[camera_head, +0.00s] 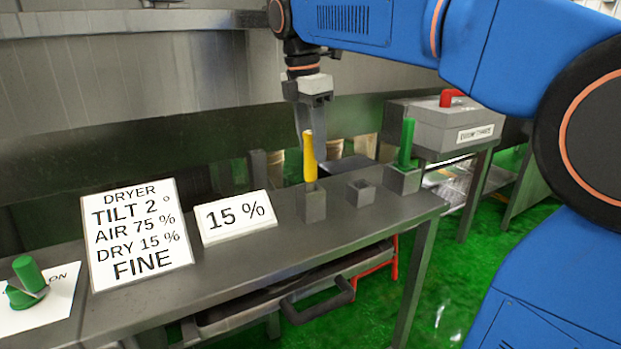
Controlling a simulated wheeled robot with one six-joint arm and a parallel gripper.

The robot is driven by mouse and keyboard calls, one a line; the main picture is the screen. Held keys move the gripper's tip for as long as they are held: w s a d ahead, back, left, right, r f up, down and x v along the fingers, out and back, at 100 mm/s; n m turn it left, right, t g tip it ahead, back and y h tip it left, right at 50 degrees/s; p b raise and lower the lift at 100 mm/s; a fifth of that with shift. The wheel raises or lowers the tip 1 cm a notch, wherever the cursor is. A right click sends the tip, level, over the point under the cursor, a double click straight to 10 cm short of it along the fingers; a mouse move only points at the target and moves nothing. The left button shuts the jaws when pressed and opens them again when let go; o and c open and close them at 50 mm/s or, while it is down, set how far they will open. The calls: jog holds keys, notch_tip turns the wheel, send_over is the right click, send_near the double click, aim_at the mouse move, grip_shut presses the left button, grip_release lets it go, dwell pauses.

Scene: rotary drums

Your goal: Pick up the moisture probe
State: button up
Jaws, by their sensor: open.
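A yellow upright handle (309,158), which looks like the moisture probe, stands in a small grey block holder (313,205) on the steel bench. Its lower end is hidden inside the holder. My gripper (312,135) points down from above, directly behind or around the yellow handle in this view. Its fingers are apart, and the handle's top overlaps them. I cannot tell from this one view whether the handle lies between the fingers or in front of them. The handle still sits in its holder.
To the right on the bench (240,262) are an empty grey socket (360,192) and a green handle (408,143) in a block. Left are a "15 %" card (236,216), a dryer sign (136,235) and a green knob (26,278).

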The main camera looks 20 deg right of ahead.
aim_at(312, 159)
jog(key=shift+w+d+f, duration=0.1)
jog(key=shift+w+f, duration=0.05)
jog(key=shift+f, duration=1.95)
grip_shut()
notch_tip(312, 159, up, 10)
